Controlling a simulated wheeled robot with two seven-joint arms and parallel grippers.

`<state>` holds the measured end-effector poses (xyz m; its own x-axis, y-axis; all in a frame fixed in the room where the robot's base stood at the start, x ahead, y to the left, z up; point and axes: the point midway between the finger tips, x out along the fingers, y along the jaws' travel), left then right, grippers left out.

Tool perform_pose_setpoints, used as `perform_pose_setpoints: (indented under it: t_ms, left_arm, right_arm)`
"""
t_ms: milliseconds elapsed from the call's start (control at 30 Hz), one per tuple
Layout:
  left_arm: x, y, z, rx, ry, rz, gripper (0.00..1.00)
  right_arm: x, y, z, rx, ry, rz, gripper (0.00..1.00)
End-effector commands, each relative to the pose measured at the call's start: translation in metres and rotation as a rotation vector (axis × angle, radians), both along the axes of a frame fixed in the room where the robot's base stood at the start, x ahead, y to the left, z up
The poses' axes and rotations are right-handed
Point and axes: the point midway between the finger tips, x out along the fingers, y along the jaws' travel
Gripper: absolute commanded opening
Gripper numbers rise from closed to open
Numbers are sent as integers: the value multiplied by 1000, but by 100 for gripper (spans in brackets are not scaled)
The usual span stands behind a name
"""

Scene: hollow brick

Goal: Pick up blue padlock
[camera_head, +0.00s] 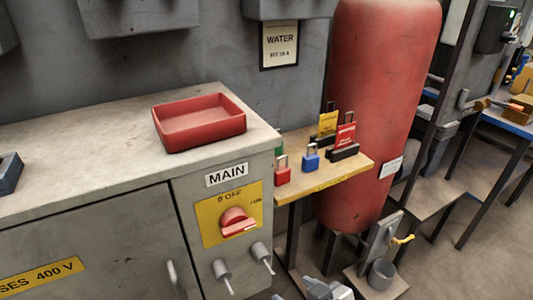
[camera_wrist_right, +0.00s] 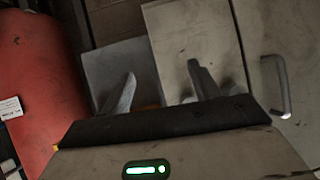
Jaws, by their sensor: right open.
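The blue padlock (camera_head: 311,160) stands upright on a small wooden shelf (camera_head: 350,172), with its metal shackle on top. It is between a red padlock (camera_head: 283,172) at left and tagged black-based items at right. My right gripper (camera_wrist_right: 162,70) is open and empty in the right wrist view, its two fingers spread apart. A grey part of it (camera_head: 328,290) shows at the bottom edge of the head view, well below and in front of the shelf. The blue padlock is not in the right wrist view. My left gripper is not in view.
A red tray (camera_head: 200,141) lies on the grey cabinet top left of the shelf. The cabinet front carries a red rotary switch (camera_head: 236,221). Yellow (camera_head: 327,123) and red (camera_head: 346,134) tags stand behind the padlock. A large red cylinder (camera_head: 385,80) rises behind the shelf.

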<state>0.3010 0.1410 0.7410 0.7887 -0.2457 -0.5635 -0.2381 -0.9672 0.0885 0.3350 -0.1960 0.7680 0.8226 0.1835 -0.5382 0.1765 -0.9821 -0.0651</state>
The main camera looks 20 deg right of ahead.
Motion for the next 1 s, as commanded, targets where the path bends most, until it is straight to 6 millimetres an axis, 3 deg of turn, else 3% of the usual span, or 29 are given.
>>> perform_pose_setpoints:
  t_ms: [33,100,200,333,467,800,1000]
  left_arm:
    - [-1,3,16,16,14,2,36]
    - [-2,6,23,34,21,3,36]
    - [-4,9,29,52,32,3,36]
    - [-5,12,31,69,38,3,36]
    - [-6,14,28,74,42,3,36]
    - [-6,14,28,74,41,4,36]
    - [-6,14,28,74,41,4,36]
  right_arm:
    - [22,-32,47,-28,-37,-30,62]
    - [45,-70,88,-43,-72,-78,62]
    - [72,-111,143,-55,-124,-135,62]
    - [91,-140,188,-53,-170,-178,62]
    - [107,-149,195,-50,-185,-195,62]
    - [172,-149,166,-48,-184,-194,62]
    - [192,-149,157,-50,-184,-193,62]
